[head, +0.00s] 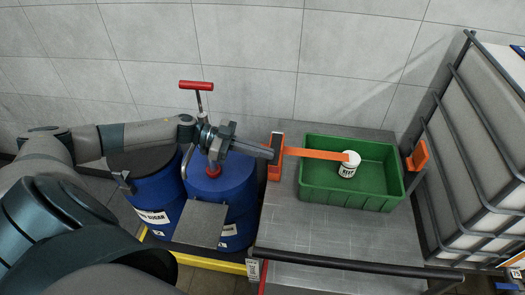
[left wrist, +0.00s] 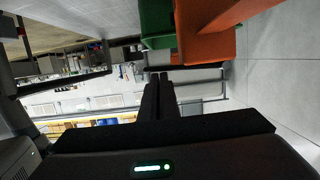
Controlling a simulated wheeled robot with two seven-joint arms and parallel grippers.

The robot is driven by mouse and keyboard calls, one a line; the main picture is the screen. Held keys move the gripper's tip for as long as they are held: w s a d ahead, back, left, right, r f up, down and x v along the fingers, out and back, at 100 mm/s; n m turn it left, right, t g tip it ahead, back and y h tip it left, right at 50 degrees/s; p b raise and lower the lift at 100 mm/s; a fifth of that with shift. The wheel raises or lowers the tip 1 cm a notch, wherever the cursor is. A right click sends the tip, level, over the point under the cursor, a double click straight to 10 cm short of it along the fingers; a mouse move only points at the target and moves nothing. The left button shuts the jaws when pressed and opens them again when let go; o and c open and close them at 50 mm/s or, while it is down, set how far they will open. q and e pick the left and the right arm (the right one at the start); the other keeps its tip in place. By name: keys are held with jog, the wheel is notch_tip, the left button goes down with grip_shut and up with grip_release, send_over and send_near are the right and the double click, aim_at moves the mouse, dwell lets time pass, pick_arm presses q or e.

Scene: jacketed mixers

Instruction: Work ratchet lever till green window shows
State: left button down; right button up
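An orange upright (head: 274,172) with a dark top stands at the left end of the green crate (head: 316,193). A flat orange bar (head: 315,154) runs from it over the crate to a white jar (head: 348,170). I cannot tell which part is the ratchet lever, and no green window shows. My left gripper (head: 270,153) points right, its tips beside the upright; contact is unclear. In the left wrist view its dark fingers (left wrist: 158,78) lie together with nothing seen between them, beside a large orange part (left wrist: 206,46). My right gripper is out of view.
Blue drums (head: 228,184) stand under my left arm, one with a red-handled pump (head: 197,86). A caged white tank (head: 485,150) stands at the right. Another orange piece (head: 418,156) is at the crate's right end. The grey tabletop (head: 300,228) before the crate is bare.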

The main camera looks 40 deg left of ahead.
pick_arm(q)
jog(key=shift+s+f, duration=0.15)
jog(key=shift+f, duration=0.1)
jog(key=shift+r, duration=0.1)
jog(key=d+r+b, duration=0.3)
jog(key=d+r, duration=0.8)
jog(key=shift+w+d+r, duration=0.15)
jog(key=shift+w+d, duration=0.15)
dwell(0.9)
